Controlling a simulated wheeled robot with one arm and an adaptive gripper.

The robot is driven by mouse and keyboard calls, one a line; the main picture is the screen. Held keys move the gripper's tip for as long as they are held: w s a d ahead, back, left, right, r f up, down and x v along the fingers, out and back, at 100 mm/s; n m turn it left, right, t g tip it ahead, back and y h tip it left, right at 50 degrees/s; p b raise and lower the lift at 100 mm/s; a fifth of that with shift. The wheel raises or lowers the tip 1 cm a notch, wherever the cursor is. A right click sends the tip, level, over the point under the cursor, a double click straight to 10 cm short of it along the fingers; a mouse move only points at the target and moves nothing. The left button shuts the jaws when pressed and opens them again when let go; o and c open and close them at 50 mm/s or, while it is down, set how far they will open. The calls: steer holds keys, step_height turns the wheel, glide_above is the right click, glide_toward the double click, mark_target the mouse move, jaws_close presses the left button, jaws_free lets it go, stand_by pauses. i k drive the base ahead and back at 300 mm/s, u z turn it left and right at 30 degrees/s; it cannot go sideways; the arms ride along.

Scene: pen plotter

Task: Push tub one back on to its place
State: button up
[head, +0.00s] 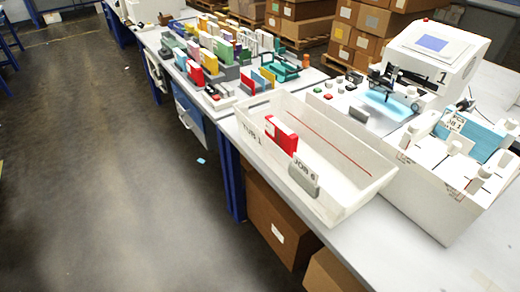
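Tub one (345,192) is a long white open tub marked "TUB 1" on its left wall. It stands on the grey table (425,262), with its left wall close to the table's left edge. My gripper is not in view.
The white plotter (440,52) marked "1" stands behind the tub. A white bin (430,190) with blue sheets stands close to the tub's right. Many coloured blocks (232,50) fill the table farther back. Cardboard boxes (278,212) stand below. The floor (100,180) at left is open.

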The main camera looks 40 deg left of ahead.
mark_target(352, 173)
steer(key=u, duration=1.9)
steer(key=k, duration=1.15)
steer(key=u, duration=1.1)
steer(key=i, duration=3.4)
steer(key=z, duration=0.9)
steer(key=i, duration=1.2)
steer(key=z, duration=1.65)
steer(key=i, duration=0.7)
steer(key=z, duration=0.5)
